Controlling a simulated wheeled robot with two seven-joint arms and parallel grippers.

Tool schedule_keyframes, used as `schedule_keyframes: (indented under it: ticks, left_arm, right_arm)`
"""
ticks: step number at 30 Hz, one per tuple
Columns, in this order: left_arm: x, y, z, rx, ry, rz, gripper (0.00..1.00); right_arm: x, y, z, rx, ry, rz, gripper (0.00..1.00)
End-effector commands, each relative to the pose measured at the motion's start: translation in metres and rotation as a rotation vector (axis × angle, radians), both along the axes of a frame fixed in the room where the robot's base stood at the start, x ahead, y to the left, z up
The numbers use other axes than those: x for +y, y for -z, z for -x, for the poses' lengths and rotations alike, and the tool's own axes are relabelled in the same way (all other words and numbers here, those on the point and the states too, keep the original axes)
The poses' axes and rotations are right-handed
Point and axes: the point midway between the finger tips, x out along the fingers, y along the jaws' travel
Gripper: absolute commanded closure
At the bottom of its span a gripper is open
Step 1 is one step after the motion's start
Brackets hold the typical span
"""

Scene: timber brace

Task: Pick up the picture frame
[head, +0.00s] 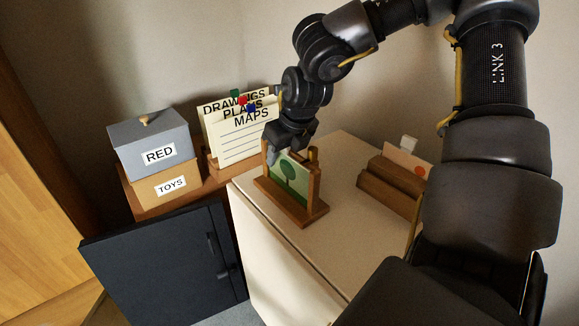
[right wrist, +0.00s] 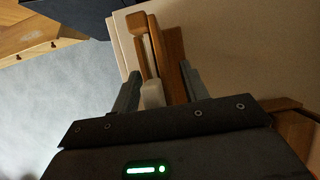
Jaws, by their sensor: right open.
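The picture frame (head: 289,181) stands upright on the cream cabinet top. It has wooden posts and base around a green tree picture. My right gripper (head: 289,148) is right at its top, coming from above and behind. In the right wrist view, the open fingers of my right gripper (right wrist: 160,78) lie on either side of the frame (right wrist: 140,27), with the frame's wooden edge and a pale panel between them. Whether either finger touches the frame cannot be told. The gripper hides part of the frame's top. My left gripper is not in view.
A wooden holder (head: 388,188) with a card stands to the right on the cabinet top (head: 328,258). A dark door (head: 160,265) is at lower left.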

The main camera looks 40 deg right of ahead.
Motion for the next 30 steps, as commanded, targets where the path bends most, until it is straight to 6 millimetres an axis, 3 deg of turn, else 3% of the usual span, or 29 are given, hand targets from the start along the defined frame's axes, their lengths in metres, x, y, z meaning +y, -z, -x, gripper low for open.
schedule_keyframes:
  ticks: [30]
  left_arm:
    - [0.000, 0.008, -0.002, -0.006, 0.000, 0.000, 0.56]
  right_arm:
    - [0.000, 0.005, 0.000, -0.001, 0.000, 0.000, 0.55]
